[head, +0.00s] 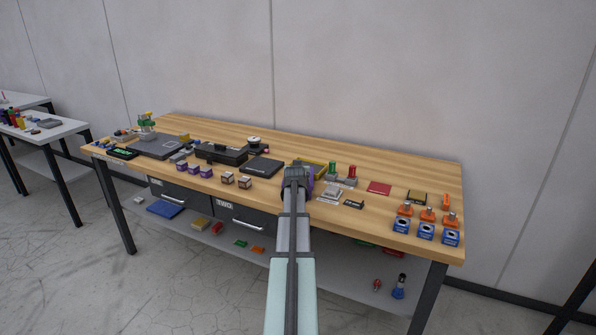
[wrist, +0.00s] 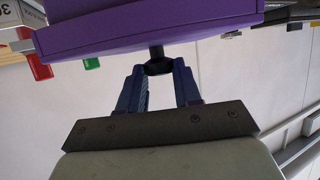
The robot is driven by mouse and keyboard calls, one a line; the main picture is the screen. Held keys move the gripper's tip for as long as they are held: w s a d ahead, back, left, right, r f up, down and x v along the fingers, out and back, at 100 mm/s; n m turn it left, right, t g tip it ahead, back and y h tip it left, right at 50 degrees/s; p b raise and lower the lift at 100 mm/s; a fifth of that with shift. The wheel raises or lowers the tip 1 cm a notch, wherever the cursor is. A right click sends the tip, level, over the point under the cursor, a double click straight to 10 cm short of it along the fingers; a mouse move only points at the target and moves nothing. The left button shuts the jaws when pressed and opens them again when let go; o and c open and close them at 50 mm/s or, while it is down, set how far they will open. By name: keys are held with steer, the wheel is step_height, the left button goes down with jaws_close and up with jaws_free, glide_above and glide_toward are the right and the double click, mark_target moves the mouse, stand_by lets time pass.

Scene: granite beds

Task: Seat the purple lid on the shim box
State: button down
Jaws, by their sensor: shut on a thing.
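The purple lid (wrist: 150,28) fills the top of the wrist view, with a dark knob (wrist: 157,52) on its near face. My gripper (wrist: 158,70) is shut on that knob with its blue fingers. In the head view my gripper (head: 297,172) is over the front middle of the bench, and only slivers of the lid (head: 311,185) show around it. A yellow-walled open box (head: 318,166) shows just behind my gripper, partly hidden. I cannot tell whether it is the shim box, or whether the lid touches anything.
On the wooden bench (head: 300,139), red and green handled pieces (head: 352,172) and a grey block (head: 329,192) stand right of my gripper. Black cases (head: 221,153), a dark plate (head: 262,166) and small cubes (head: 245,182) lie left. Orange and blue pieces (head: 427,230) fill the right front corner.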

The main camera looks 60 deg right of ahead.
steer(key=shift+f, duration=0.25)
stand_by(0.4)
steer(key=c, duration=0.7)
jaws_free()
steer(key=v, duration=1.3)
steer(key=shift+a+r, duration=0.25)
steer(key=shift+a, duration=0.1)
steer(key=shift+f, duration=0.1)
